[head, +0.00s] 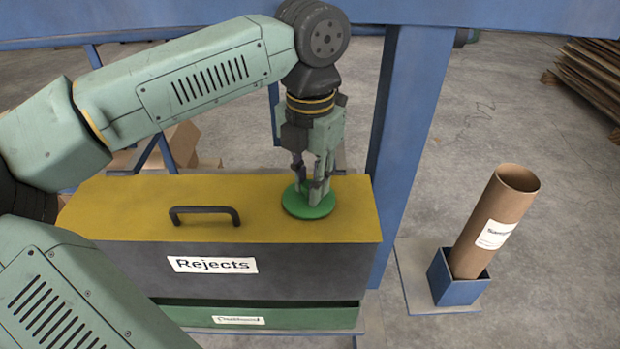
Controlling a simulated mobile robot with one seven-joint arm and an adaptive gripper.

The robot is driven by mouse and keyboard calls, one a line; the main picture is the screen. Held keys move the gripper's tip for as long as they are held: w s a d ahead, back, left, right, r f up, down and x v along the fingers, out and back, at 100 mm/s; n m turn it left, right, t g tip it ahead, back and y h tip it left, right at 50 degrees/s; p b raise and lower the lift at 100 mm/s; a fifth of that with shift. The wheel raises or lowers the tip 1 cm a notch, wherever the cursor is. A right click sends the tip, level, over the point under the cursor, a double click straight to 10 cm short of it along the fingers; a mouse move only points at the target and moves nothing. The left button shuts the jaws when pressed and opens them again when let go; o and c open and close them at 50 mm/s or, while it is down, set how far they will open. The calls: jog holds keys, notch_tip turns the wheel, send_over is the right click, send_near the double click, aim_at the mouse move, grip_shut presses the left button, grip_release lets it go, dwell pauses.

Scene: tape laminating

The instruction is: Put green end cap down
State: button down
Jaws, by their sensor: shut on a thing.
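The green end cap (309,206) is a round, flat disc with a raised middle. It is at the right part of the yellow top (150,205) of the box labelled "Rejects", at or very close to the surface; I cannot tell if it touches. My gripper (314,192) points down over the cap and is shut on its raised middle. The fingers hide part of the cap's centre.
A dark handle (204,211) stands up from the yellow top, left of the cap. A blue post (408,130) rises just right of the box. A cardboard tube (495,220) leans in a blue holder (456,284) at right. A green drawer (260,316) sits below.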

jog(key=c, duration=1.4)
grip_release()
jog(key=shift+f, duration=0.1)
notch_tip(320, 180, up, 12)
jog(key=shift+r, duration=0.2)
jog(key=shift+s, duration=0.1)
